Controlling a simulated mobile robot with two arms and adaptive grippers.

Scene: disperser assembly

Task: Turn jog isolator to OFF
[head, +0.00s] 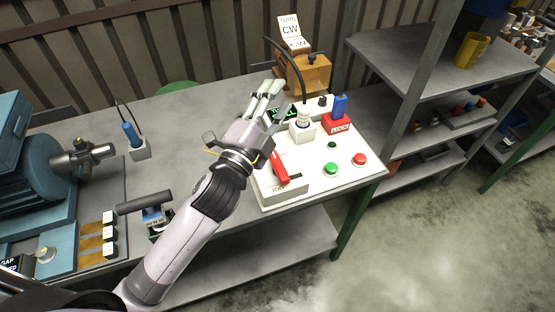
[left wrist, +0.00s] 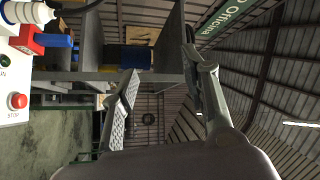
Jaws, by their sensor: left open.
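The jog isolator is a white box marked JOG (head: 287,190) at the front left of the white control panel. Its red lever handle (head: 279,168) stands out from the box and slants a little. My left gripper (head: 268,97) is open and empty above the back left of the panel, behind the red handle and apart from it. My forearm runs close past the box's left side. In the left wrist view the open fingers (left wrist: 158,65) have nothing between them, and the isolator is out of sight. My right gripper is not in view.
An amber box (head: 312,72) with a CW card stands behind. A hammer-like tool (head: 146,202) lies left of my arm.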

